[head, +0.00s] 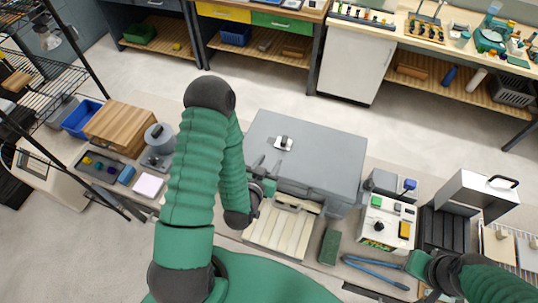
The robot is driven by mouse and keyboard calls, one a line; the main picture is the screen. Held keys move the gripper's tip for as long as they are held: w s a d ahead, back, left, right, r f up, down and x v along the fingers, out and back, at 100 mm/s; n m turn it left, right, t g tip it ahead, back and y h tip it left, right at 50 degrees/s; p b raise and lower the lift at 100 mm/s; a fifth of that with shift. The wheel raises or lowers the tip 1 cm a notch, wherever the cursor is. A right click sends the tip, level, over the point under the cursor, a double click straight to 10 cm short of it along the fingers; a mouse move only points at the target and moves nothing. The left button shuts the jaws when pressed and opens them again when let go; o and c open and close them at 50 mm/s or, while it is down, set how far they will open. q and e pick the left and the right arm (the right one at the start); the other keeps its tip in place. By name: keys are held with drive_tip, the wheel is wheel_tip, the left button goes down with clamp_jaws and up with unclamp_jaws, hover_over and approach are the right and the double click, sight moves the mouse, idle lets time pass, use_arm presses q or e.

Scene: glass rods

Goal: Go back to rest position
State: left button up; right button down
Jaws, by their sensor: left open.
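My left gripper (267,170) is at the front left edge of a large grey box (325,150), above the bench. Its fingers are apart and I see nothing between them. The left arm bends high in the middle of the view and hides part of the bench behind it. My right gripper (420,264) is low at the right, beside blue-handled tongs (375,270). Its fingers are too small and partly hidden to tell their opening. I cannot make out any glass rods.
A cream slatted tray (278,232) lies in front of the grey box. A control box (388,222) and a metal-hooded unit (478,195) stand to the right. A wooden box (120,128) and a blue bin (81,118) are at the left. Open floor lies behind the bench.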

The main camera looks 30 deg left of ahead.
use_arm(q)
drive_tip(key=shift+s+d, duration=0.15)
drive_tip(key=shift+s, duration=0.05)
use_arm(e)
drive_tip(key=shift+s+d, duration=0.1)
drive_tip(key=shift+s, duration=0.05)
use_arm(q)
drive_tip(key=shift+w+d, duration=0.1)
drive_tip(key=shift+w, duration=0.05)
drive_tip(key=s+d+r+m+g+h+b, duration=0.2)
drive_tip(key=s+d+r+m+g+h, duration=0.1)
drive_tip(key=s+d+r+g, duration=0.65)
wheel_tip(320, 180, down, 22)
drive_tip(key=s+b, duration=0.1)
drive_tip(key=b, duration=1.9)
drive_tip(key=shift+s+a+r+g, duration=0.15)
drive_tip(key=shift+a+g, duration=0.3)
use_arm(e)
drive_tip(key=s+x, duration=0.2)
drive_tip(key=x, duration=0.8)
drive_tip(key=s+f+x, duration=0.1)
drive_tip(key=s+x, duration=0.1)
drive_tip(key=x, duration=0.9)
drive_tip(key=shift+s, duration=0.3)
